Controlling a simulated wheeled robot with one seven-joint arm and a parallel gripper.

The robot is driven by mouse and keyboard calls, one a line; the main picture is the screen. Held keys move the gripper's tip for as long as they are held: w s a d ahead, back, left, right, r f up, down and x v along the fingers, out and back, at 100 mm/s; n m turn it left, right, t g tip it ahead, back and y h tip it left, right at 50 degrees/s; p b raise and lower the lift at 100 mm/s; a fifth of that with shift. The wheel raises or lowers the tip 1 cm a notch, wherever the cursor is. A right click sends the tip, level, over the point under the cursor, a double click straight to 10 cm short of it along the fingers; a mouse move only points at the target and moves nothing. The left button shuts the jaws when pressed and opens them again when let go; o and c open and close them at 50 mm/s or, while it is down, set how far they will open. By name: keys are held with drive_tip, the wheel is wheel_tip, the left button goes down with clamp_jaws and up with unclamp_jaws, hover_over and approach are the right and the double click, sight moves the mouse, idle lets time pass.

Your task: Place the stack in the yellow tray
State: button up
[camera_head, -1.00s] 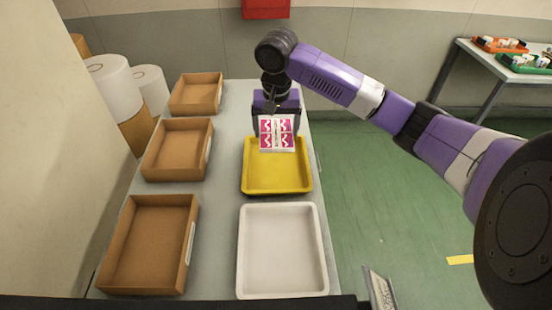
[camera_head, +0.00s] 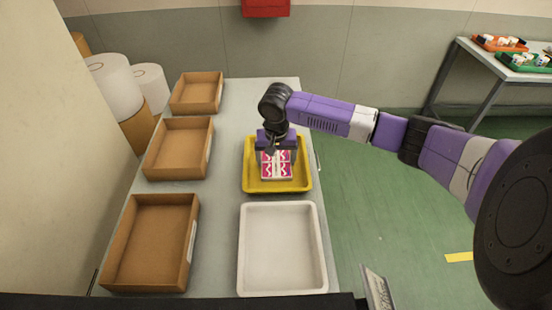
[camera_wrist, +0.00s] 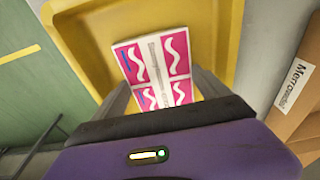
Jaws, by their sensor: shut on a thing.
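The stack (camera_head: 277,168) is a flat block with pink and white squares and a wavy white mark on each. It is inside the outline of the yellow tray (camera_head: 249,185) in the head view; whether it touches the tray floor I cannot tell. My gripper (camera_head: 277,155) is above the tray and shut on the stack, with a finger at either side. In the wrist view the stack (camera_wrist: 155,60) shows between the fingers, with the yellow tray (camera_wrist: 215,35) around and behind it. The stack's near end is hidden by my gripper.
A white tray (camera_head: 283,205) is in front of the yellow tray. Cardboard boxes stand along the table's left: front (camera_head: 187,270), middle (camera_head: 182,172) and back (camera_head: 200,108). The grey table strip (camera_head: 222,200) between the boxes and trays is clear.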

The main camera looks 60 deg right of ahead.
sight(277, 167)
drive_tip(key=shift+f, duration=0.15)
drive_tip(key=o, duration=1.4)
wheel_tip(277, 167, up, 12)
drive_tip(key=s+a, duration=0.1)
drive_tip(key=shift+a+b, duration=0.25)
drive_tip(key=shift+b, duration=0.15)
